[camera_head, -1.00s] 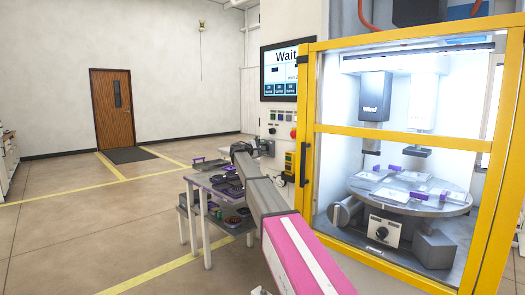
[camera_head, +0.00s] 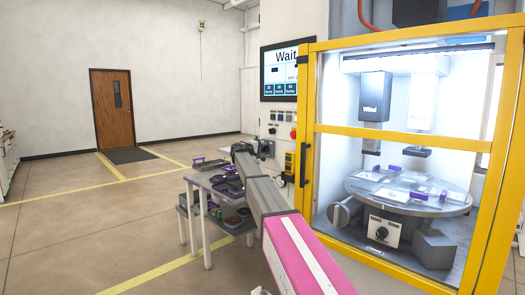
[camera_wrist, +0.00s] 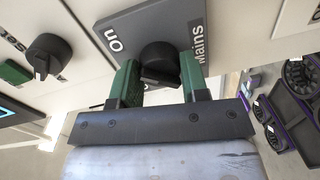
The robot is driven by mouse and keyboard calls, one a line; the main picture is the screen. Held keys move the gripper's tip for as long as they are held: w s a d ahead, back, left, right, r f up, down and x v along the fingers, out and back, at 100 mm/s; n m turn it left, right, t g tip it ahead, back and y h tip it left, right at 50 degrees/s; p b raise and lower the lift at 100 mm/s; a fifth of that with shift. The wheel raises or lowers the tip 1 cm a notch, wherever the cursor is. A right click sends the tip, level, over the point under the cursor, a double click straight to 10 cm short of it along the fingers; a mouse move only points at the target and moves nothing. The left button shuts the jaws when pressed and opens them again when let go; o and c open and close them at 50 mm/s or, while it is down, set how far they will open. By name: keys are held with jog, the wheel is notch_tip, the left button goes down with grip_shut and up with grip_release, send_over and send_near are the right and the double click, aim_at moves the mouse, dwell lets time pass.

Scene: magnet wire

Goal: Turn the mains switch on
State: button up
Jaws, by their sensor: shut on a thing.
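The mains switch is a black rotary knob (camera_wrist: 158,57) on a grey plate (camera_wrist: 130,24) lettered "Mains" and "on" in the wrist view. My gripper (camera_wrist: 160,66) has its two green fingers on either side of the knob and is shut on it. The knob's handle bar lies between the fingers; its exact pointing is hard to tell.
Another black knob (camera_wrist: 47,54) sits left of the plate. A yellow-framed machine (camera_head: 310,90) with a round table (camera_head: 453,206) stands right of my arm. A screen (camera_head: 279,72) reading "Wait" is above the panel. A side table (camera_head: 207,205) with trays stands below left.

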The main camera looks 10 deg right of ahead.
dwell(0.3)
jog(key=o, duration=0.9)
jog(key=shift+s+a, duration=0.1)
jog(key=v, duration=1)
jog(key=shift+s+a, duration=0.2)
jog(key=shift+s, duration=0.05)
